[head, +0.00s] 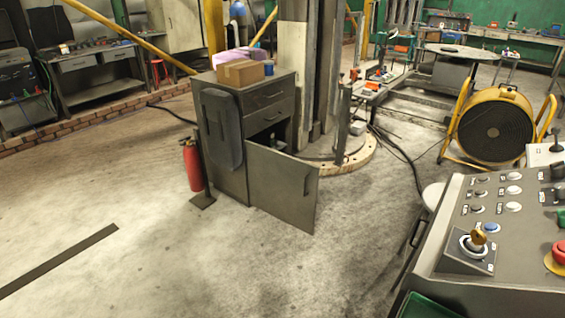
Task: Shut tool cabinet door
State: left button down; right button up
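The grey tool cabinet (220,173) stands in the middle of the head view, with two drawers in its upper part. Its lower door (282,187) stands open, swung out toward the front, with a dark handle near its right edge. Part of the dark inside shows above and behind the door. Neither of my grippers is in view.
A red fire extinguisher (194,167) stands against the cabinet's left side. Boxes (240,73) sit on top. A control console (490,235) fills the lower right, and a yellow drum fan (494,128) stands behind it. The floor in front and left is mostly clear.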

aim_at(284, 186)
jog(key=i+j+z, duration=0.1)
jog(key=j, duration=0.25)
jog(key=i+j+z, duration=0.25)
jog(key=i+j, duration=0.2)
jog(key=j, duration=0.3)
jog(key=i+j, duration=0.15)
jog(key=i, duration=0.55)
jog(key=i+j, duration=0.2)
jog(key=i, duration=0.5)
jog(key=i+j, duration=0.2)
jog(key=i, duration=0.5)
jog(key=u, duration=0.05)
